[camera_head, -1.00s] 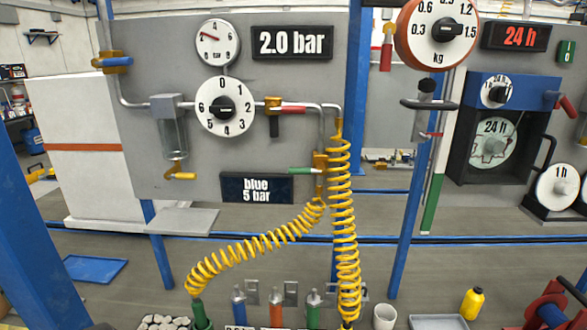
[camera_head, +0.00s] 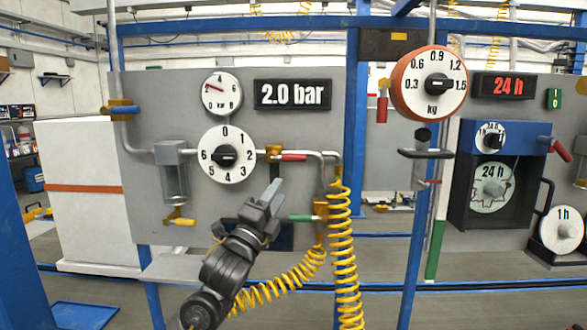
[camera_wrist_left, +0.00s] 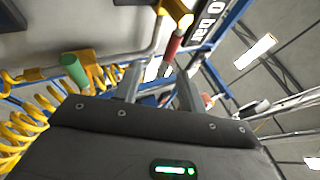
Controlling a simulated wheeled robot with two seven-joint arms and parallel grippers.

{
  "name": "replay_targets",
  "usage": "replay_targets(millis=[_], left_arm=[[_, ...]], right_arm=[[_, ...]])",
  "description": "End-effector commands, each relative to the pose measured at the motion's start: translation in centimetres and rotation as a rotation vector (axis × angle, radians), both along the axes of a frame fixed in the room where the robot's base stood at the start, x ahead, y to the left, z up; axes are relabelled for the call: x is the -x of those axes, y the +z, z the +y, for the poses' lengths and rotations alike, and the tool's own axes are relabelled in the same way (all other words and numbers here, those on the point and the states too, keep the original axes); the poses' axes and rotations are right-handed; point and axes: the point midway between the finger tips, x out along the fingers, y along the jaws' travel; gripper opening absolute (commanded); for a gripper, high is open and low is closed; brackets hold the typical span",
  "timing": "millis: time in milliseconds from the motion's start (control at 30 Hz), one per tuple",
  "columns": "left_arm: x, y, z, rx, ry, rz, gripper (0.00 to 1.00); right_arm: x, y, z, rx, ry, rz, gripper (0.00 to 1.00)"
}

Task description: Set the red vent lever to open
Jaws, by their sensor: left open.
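The red vent lever (camera_head: 293,157) lies about level, pointing right from a yellow valve (camera_head: 273,152) on the pipe of the grey panel. In the left wrist view the red lever (camera_wrist_left: 172,48) shows beyond the fingertips, beside its yellow valve body (camera_wrist_left: 178,12). My left gripper (camera_head: 268,188) is in front of the panel, a little below the valve and lever, apart from them in the picture. Its fingers also show in the left wrist view (camera_wrist_left: 160,75); they are open with nothing between them. My right gripper is not in view.
A green lever (camera_head: 300,218) and yellow coiled hoses (camera_head: 343,250) are right of my gripper. A round white dial (camera_head: 226,155) and a filter bowl (camera_head: 174,180) sit to the left. A blue post (camera_head: 357,90) stands right of the panel.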

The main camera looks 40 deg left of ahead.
Motion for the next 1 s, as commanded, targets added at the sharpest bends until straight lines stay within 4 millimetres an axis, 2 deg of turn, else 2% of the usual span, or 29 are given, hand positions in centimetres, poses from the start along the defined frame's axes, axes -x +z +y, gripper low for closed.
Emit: replay_targets(millis=[33,100,333,533,800,1000], left_arm=[[0.2,1.0,0.2,-0.028,0.012,-0.024,0.41],[0.4,1.8,0.2,-0.049,0.021,-0.04,0.41],[-0.3,2.5,0.5,-0.052,0.024,-0.042,0.41],[-3.2,4.5,1.0,-0.049,0.024,-0.042,0.41],[-7.1,6.7,1.7,-0.048,0.021,-0.042,0.41],[-8.5,7.3,2.0,-0.048,0.021,-0.041,0.41]], right_arm=[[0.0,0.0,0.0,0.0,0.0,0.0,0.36],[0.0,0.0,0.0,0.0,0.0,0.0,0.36],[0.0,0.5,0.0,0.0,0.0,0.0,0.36],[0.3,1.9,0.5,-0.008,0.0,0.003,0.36],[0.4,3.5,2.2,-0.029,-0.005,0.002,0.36],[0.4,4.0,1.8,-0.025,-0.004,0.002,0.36]])
